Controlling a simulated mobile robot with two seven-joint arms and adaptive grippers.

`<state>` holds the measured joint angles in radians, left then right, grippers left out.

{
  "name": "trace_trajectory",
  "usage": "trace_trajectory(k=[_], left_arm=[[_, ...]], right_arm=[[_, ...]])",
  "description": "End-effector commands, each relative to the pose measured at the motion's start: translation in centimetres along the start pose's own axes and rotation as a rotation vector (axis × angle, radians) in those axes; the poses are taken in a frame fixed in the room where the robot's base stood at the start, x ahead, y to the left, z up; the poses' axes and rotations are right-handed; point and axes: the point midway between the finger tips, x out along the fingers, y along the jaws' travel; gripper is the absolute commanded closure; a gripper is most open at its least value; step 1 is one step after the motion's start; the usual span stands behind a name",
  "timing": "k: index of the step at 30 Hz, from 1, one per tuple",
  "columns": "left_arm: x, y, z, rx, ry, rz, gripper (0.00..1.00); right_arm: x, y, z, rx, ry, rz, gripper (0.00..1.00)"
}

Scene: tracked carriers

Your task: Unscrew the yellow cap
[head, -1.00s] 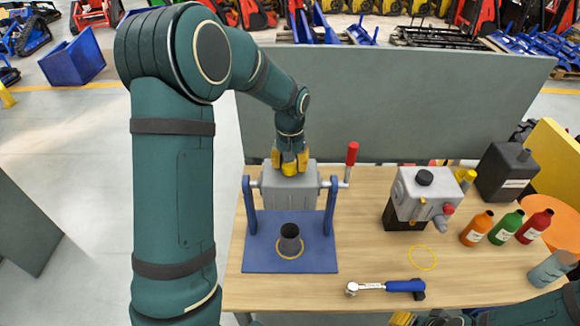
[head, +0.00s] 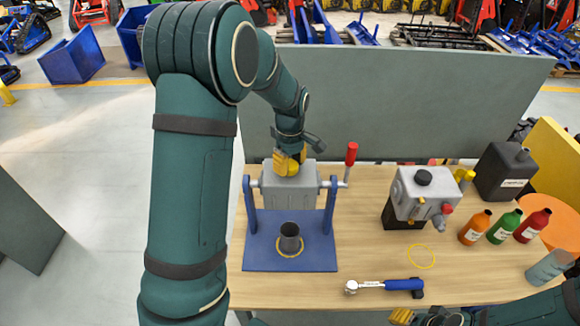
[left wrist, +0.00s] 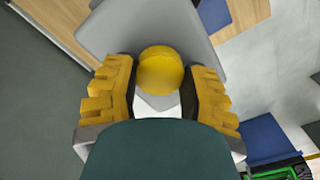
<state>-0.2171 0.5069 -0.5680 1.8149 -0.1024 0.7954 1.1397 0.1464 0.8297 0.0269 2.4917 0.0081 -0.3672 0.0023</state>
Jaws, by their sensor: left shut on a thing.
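The yellow cap (left wrist: 160,68) sits on top of the grey box-shaped housing (head: 289,190), which hangs between two blue uprights on a blue base. My left gripper (head: 290,160) reaches down onto the cap from above. Its yellow-padded fingers (left wrist: 160,88) are on either side of the cap and shut on it. In the head view the fingers partly hide the cap. My right gripper (head: 402,317) shows only as yellow fingertips at the bottom edge, too cut off to tell its state.
A dark cup (head: 289,236) stands on the blue base (head: 262,258) below the housing. A red-handled crank (head: 351,155) sticks out right. A blue-handled ratchet (head: 385,285) lies in front. A grey machine (head: 424,193), bottles (head: 505,227) and a black canister (head: 503,170) stand right. A grey panel (head: 400,105) stands behind.

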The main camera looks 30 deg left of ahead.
Motion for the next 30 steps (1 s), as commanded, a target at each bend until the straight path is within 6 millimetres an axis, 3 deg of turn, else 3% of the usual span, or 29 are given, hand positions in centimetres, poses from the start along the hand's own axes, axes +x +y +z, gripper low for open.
trace_trajectory(k=[30], left_arm=[[-2.1,0.1,-0.1,-0.032,0.000,0.006,0.98]], right_arm=[[0.0,0.0,0.0,0.000,0.000,0.000,0.53]])
